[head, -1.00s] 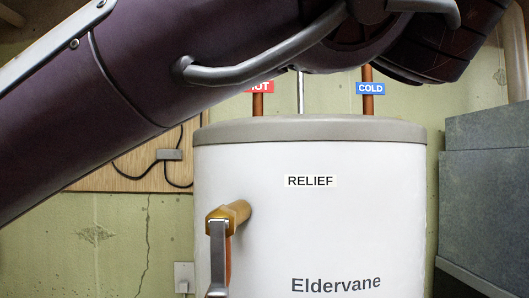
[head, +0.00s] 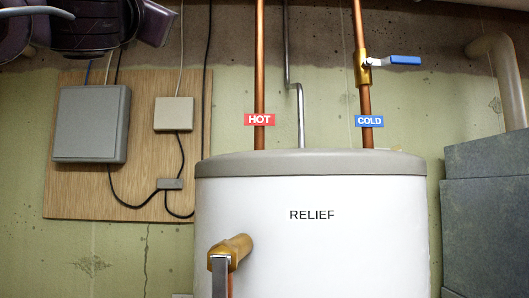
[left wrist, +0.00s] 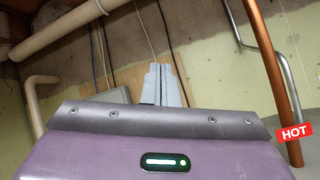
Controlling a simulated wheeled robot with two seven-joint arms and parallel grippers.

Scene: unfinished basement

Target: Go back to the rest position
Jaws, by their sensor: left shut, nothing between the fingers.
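My left arm, dark purple, shows only at the top left corner of the head view, above the wall boards. In the left wrist view, the pale grey fingers of my left gripper (left wrist: 161,84) stick up beyond the purple wrist housing. They are shut together with nothing between them, and the wall board is behind them. My right gripper is in neither view.
A white water heater (head: 370,235) stands ahead, with a brass relief valve (head: 236,248). Above it are copper hot (head: 259,70) and cold (head: 366,100) pipes and a blue-handled valve (head: 404,60). A grey box (head: 91,123) hangs at left; grey ductwork (head: 485,210) stands right.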

